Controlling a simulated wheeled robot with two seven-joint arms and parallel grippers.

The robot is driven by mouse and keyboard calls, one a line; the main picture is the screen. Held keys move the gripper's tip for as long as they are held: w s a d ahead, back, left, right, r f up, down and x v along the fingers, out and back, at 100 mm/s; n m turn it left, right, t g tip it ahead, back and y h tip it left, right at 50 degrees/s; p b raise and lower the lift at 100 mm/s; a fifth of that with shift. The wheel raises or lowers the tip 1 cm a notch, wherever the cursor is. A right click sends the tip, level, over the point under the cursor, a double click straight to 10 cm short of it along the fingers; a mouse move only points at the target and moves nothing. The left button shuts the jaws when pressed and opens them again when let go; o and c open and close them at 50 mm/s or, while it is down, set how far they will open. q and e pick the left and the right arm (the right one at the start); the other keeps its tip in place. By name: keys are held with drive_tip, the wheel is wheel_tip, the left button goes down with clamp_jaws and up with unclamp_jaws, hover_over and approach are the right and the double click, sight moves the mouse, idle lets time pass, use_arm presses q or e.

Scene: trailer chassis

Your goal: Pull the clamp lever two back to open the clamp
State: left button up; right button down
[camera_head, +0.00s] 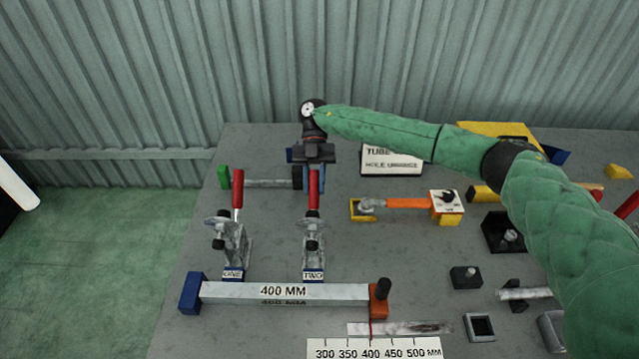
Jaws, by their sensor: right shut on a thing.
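Clamp two (312,240) is a metal toggle clamp on the grey table, with a label reading TWO at its base. Its red lever (314,190) stands upright. My right gripper (313,168) is at the top of this lever and shut on it; the fingers partly hide the lever's upper end. Clamp one (232,245) stands to the left, with its own red lever (238,188) upright and free. My left gripper is not in view.
A bar marked 400 MM (285,292) lies in front of both clamps. A rod with a green end (224,177) lies behind them. An orange-handled tool (408,203), a sign (391,161) and several black blocks are to the right. My right arm spans the right side.

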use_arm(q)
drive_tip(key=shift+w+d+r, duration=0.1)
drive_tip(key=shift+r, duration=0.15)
use_arm(e)
drive_tip(key=c, duration=1.1)
unclamp_jaws()
drive_tip(key=shift+w+f, duration=0.1)
drive_tip(key=shift+c, duration=0.2)
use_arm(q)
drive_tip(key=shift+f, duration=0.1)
use_arm(e)
drive_tip(key=shift+w, duration=0.2)
drive_tip(key=shift+w+r+b, duration=0.3)
drive_tip(key=shift+w+b, duration=0.05)
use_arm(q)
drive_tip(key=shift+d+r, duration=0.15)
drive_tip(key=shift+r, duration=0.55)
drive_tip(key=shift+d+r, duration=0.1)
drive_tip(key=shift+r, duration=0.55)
use_arm(e)
drive_tip(key=v, duration=0.6)
drive_tip(key=shift+w+r, duration=0.2)
drive_tip(key=shift+w, duration=0.05)
